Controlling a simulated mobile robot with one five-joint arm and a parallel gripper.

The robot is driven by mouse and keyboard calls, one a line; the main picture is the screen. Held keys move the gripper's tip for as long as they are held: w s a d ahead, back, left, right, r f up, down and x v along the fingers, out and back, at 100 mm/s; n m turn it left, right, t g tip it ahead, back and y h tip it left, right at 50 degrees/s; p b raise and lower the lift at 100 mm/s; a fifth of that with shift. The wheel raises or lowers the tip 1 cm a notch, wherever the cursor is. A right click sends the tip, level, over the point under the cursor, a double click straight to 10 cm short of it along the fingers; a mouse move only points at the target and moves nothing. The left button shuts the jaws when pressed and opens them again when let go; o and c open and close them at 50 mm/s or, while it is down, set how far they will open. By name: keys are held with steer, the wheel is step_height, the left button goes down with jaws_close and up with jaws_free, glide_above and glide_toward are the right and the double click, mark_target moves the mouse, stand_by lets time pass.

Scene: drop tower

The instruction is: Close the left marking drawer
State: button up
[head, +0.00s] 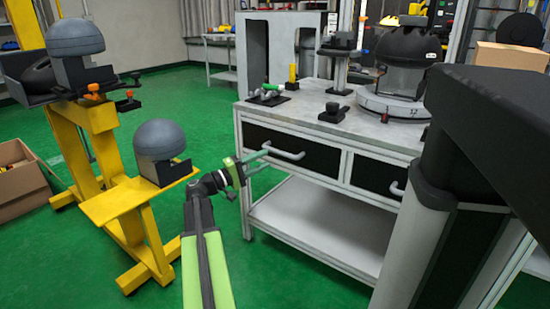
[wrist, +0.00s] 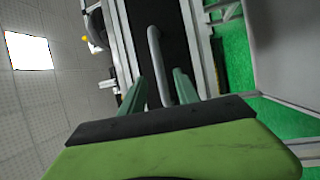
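The left marking drawer (head: 318,158) has a black front and a grey bar handle (head: 287,154). It sits under the grey worktop of a bench, and I see no clear gap between its front and the frame. My gripper (head: 260,163) is at the left end of the handle in the head view. In the wrist view, the two green fingers of my gripper (wrist: 160,88) are apart, with the handle (wrist: 155,50) passing between them. Space shows between the handle and the fingers, so I cannot tell that either finger touches it. The black drawer front (wrist: 175,22) lies beyond.
A second black drawer (head: 372,174) with its own handle is to the right. The worktop (head: 300,117) carries tools and a dark helmet (head: 408,45). A yellow stand (head: 125,200) with grey domes is left of my arm. Green floor (head: 255,275) is clear in front.

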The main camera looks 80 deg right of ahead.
steer(key=b+v, duration=0.1)
steer(key=v, duration=0.8)
steer(key=shift+w+a, duration=0.25)
steer(key=shift+w, duration=0.05)
steer(key=shift+f, duration=0.1)
